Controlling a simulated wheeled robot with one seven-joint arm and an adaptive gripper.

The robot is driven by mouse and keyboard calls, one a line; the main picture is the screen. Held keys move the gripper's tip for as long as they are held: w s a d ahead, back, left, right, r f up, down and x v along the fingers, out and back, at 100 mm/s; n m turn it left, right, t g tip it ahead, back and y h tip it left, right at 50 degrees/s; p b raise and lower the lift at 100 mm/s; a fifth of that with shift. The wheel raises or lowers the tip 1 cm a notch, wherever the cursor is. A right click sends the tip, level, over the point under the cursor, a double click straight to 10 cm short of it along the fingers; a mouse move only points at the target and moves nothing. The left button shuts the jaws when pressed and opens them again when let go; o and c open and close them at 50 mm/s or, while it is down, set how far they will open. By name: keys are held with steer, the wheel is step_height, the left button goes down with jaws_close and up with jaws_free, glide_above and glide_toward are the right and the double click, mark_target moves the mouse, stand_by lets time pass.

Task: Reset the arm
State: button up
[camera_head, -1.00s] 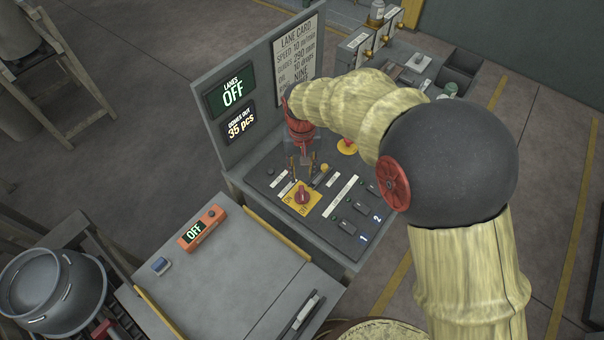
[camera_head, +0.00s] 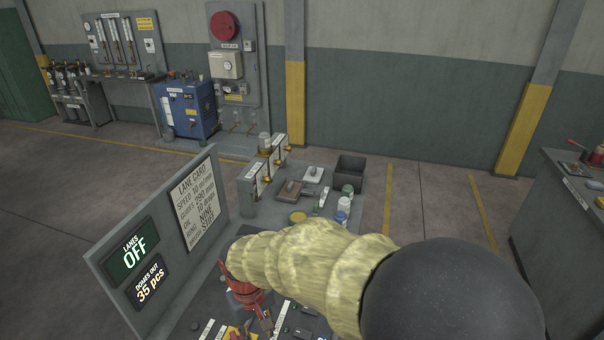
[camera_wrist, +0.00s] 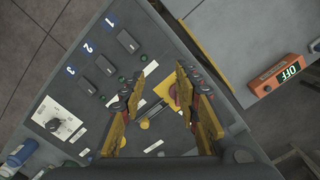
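My gripper (camera_wrist: 158,105) is open and empty in the wrist view, its two yellow-sided fingers spread above the dark control panel (camera_wrist: 75,110). A yellow plate with a red knob (camera_wrist: 172,95) shows between and behind the fingers, partly hidden by the right one. In the head view my pale yellow arm reaches left over the panel, and the red wrist part and gripper (camera_head: 262,320) show at the bottom edge, partly cut off. The upright board carries a display (camera_head: 131,248) reading LANES OFF and another (camera_head: 151,279) reading 35 pcs.
Numbered switches (camera_wrist: 104,65) and a dial on a white plate (camera_wrist: 57,122) lie on the panel. An orange box (camera_wrist: 281,75) reading OFF sits on the neighbouring grey surface. Behind the panel stand bottles (camera_head: 343,208) and a dark bin (camera_head: 349,170). Open floor (camera_head: 420,215) lies right.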

steer(key=s+d+r+m+t+b, duration=0.2)
steer(key=s+d+r+b, duration=0.1)
steer(key=d, duration=0.6)
steer(key=s+d+r+m+t+b, duration=0.2)
steer(key=s+d+r+b, duration=0.1)
steer(key=d, duration=0.7)
steer(key=s+d+r+m+t+b, duration=0.2)
steer(key=s+d+r+b, duration=0.1)
steer(key=d, duration=0.7)
steer(key=shift+s+d+r+m, duration=0.25)
steer(key=shift+s+r+m, duration=0.2)
steer(key=shift+s, duration=0.3)
steer(key=shift+c, duration=0.2)
